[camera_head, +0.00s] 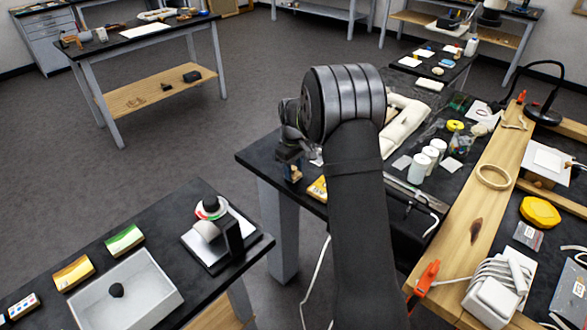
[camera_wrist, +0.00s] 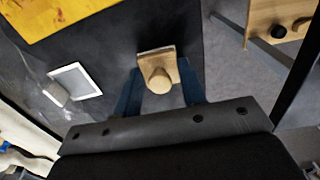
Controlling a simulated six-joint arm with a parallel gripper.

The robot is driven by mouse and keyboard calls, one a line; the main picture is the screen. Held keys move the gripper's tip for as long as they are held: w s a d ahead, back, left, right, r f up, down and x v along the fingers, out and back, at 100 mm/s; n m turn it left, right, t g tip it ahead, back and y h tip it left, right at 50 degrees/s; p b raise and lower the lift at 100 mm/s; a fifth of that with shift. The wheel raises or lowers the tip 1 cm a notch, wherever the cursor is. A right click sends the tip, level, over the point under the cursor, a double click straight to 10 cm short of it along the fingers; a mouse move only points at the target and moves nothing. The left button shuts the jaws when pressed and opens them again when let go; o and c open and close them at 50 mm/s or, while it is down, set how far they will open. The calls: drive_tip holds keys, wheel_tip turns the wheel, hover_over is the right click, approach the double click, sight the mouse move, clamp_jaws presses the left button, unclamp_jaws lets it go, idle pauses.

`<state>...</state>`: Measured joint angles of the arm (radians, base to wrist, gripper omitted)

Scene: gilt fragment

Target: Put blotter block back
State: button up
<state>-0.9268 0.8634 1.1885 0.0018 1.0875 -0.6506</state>
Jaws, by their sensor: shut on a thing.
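The blotter block (camera_wrist: 157,64) is a pale wooden block with a round knob. In the wrist view it sits between the two dark blue fingers of my gripper (camera_wrist: 160,90), which is shut on it. It is over or at the edge of the black table; I cannot tell whether it touches the top. In the head view my gripper (camera_head: 290,166) is small, near the left end of the right-hand black table (camera_head: 262,160). The arm hides much of the area to its right.
A yellow item (camera_wrist: 45,14) and a white-framed square (camera_wrist: 75,82) lie beside the block. In the head view, white bottles (camera_head: 418,166) stand right of the arm. A white tray (camera_head: 122,295) and a stand (camera_head: 220,235) are on the lower-left table. Floor separates the tables.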

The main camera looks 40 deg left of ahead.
sight(293, 168)
drive_tip(key=shift+f, duration=0.1)
drive_tip(key=o, duration=1)
wheel_tip(293, 168, up, 12)
drive_tip(key=shift+r, duration=0.2)
drive_tip(key=shift+f, duration=0.15)
wheel_tip(293, 168, down, 12)
drive_tip(key=shift+f, duration=0.15)
wheel_tip(293, 168, up, 3)
drive_tip(key=shift+f, duration=0.1)
drive_tip(key=shift+r, duration=0.5)
